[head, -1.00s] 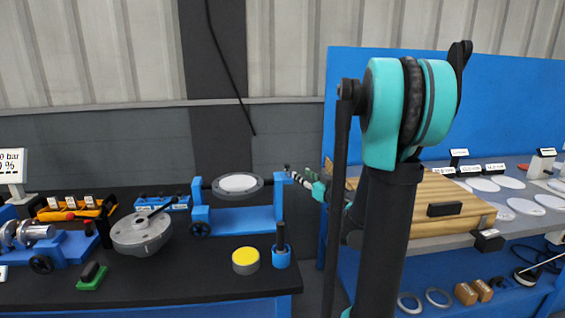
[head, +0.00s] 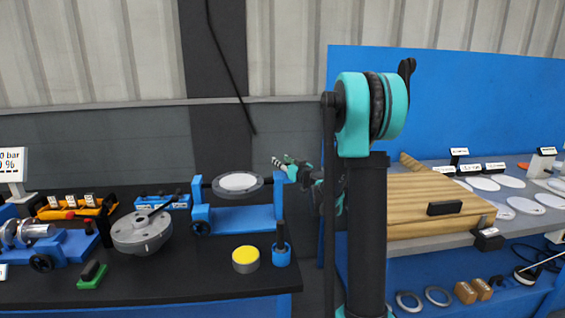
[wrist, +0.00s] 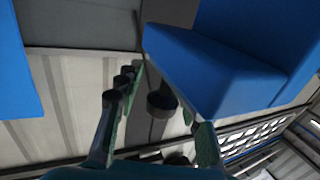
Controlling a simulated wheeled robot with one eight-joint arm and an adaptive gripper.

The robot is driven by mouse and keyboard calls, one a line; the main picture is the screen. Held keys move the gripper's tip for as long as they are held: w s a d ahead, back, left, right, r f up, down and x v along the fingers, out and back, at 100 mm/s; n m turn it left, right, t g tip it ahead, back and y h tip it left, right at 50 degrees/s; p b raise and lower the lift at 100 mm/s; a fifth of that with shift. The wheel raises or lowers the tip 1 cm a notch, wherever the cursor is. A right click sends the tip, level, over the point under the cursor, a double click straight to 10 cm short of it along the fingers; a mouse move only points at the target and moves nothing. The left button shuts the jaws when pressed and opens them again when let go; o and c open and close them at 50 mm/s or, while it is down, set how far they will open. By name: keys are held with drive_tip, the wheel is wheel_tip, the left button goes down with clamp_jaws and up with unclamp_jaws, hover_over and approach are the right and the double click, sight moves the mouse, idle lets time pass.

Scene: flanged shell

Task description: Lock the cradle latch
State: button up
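The blue cradle (head: 236,220) stands on the black bench in the head view, with a grey ring around a white disc (head: 238,182) between its two posts. My gripper (head: 284,163) is raised beside the top of the cradle's right post. In the wrist view, my gripper's fingers (wrist: 160,94) are apart. A dark round knob (wrist: 161,101) shows between them with visible gaps, beside a blue block (wrist: 215,75) that seems to be part of the cradle. I cannot tell whether this knob is the latch or whether a finger touches it.
A grey lidded round housing (head: 142,232), a yellow-topped puck (head: 246,259) and a blue holder with a black handle (head: 281,254) stand on the bench. A wooden block (head: 425,205) lies on the right bench. A gap separates the benches.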

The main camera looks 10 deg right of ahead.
sight(284, 173)
drive_tip(key=shift+c, duration=0.3)
clamp_jaws()
drive_tip(key=shift+s, duration=1.7)
drive_tip(key=shift+o, duration=0.3)
unclamp_jaws()
drive_tip(key=shift+s, duration=0.15)
